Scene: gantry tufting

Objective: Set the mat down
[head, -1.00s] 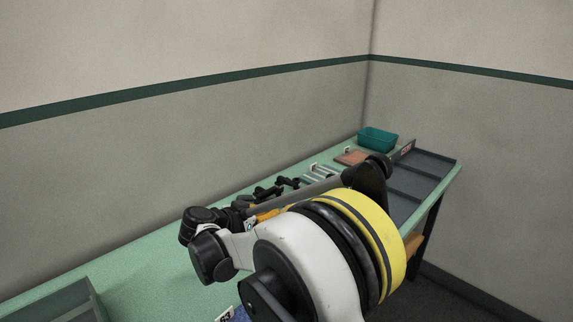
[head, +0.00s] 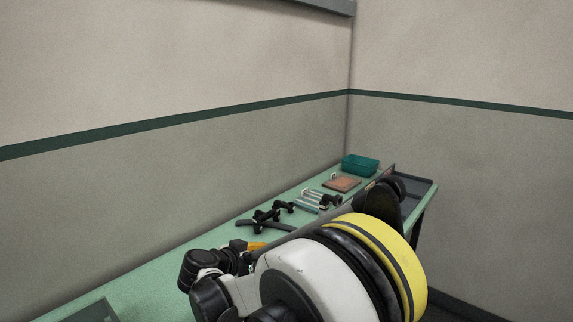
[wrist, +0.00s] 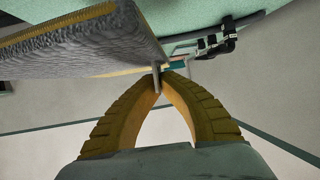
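The mat (wrist: 85,52) fills the upper left of the wrist view, with shaggy grey pile and a tan edge. My gripper (wrist: 159,75) has its two ribbed yellow-brown fingers meeting at the tips, closed on a thin grey tab at the mat's near corner. The mat looks tilted in that view, and the green table top shows behind it. Whether it touches the table cannot be told. In the head view my arm covers most of the gripper; only an orange-yellow piece (head: 258,246) shows, and the mat is not clearly visible.
The green table (head: 165,272) runs along the wall. Black fittings (head: 268,215), metal rods (head: 318,196), a reddish-brown block (head: 342,184) and a teal bin (head: 360,164) stand toward its far end. A grey tray (head: 413,190) is at the far right, another grey container (head: 92,313) at lower left.

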